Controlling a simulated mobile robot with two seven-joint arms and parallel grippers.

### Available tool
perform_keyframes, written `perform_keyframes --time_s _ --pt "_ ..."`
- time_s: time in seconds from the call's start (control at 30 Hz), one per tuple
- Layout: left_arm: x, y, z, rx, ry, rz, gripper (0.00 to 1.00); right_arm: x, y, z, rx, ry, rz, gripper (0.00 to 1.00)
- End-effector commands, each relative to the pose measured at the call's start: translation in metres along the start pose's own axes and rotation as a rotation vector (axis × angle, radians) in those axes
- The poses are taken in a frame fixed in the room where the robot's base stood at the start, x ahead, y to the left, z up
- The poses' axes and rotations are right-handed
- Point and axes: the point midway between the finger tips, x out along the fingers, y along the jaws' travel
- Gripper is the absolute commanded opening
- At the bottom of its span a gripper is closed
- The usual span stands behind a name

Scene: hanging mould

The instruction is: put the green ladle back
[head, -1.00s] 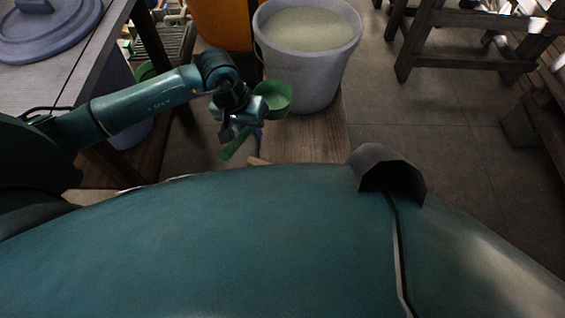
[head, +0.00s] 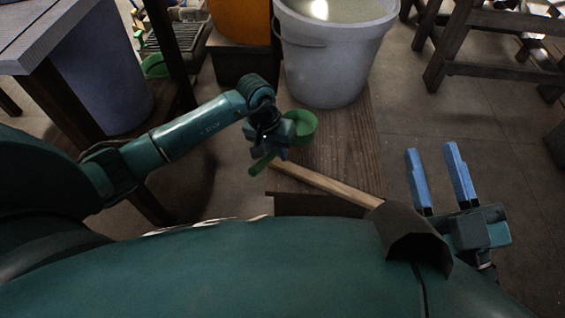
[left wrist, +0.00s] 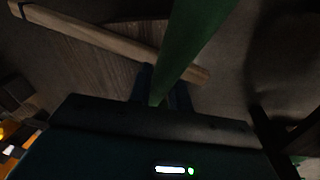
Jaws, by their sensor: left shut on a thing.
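The green ladle (head: 304,123) is in my left gripper (head: 268,156), its round cup to the right and its handle slanting down to the left. The ladle is held above the left edge of a wooden bench, in front of a bucket. In the left wrist view the green handle (left wrist: 197,40) runs up from between the blue fingers of my left gripper (left wrist: 160,95), which are shut on it. My right gripper (head: 437,180) is at the right, its two blue fingers apart and nothing between them. The place where the ladle belongs cannot be told.
A grey bucket (head: 330,65) with pale contents stands on the wooden bench (head: 350,140). A tool with a wooden handle (head: 330,185) and dark hollow head (head: 410,235) is close below the ladle. A table (head: 45,40) is at the left, wooden trestles (head: 480,70) at the right.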

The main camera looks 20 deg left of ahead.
Motion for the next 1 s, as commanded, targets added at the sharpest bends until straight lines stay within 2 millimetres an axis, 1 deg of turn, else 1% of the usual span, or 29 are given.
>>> perform_keyframes --time_s 0.03,0.27,0.4,0.47,0.57,0.8,0.83,1.0 --pt "0.011 -0.001 0.001 0.000 0.000 0.002 0.00 0.002 0.001 -0.001 -0.018 0.028 -0.003 0.36" --pt "0.028 -0.005 0.002 0.001 0.001 0.001 0.00 0.006 0.005 -0.010 -0.058 0.090 -0.010 0.36" --pt "0.049 -0.008 0.004 -0.001 0.000 0.002 0.00 0.010 0.008 -0.019 -0.107 0.164 -0.018 0.36" --pt "0.056 -0.009 0.005 0.000 0.001 0.002 0.00 0.011 0.009 -0.023 -0.124 0.191 -0.021 0.36" --pt "0.057 -0.011 0.004 0.000 0.003 0.000 0.00 0.013 0.009 -0.027 -0.132 0.204 -0.022 0.36" --pt "0.058 -0.011 0.004 0.001 0.002 -0.001 0.00 0.013 0.009 -0.027 -0.135 0.210 -0.023 0.36" --pt "0.058 -0.011 0.005 0.001 0.001 -0.001 0.21 0.013 0.009 -0.028 -0.138 0.213 -0.023 0.36" --pt "0.057 -0.011 0.005 0.001 0.001 0.000 0.35 0.013 0.009 -0.028 -0.136 0.211 -0.023 0.36"
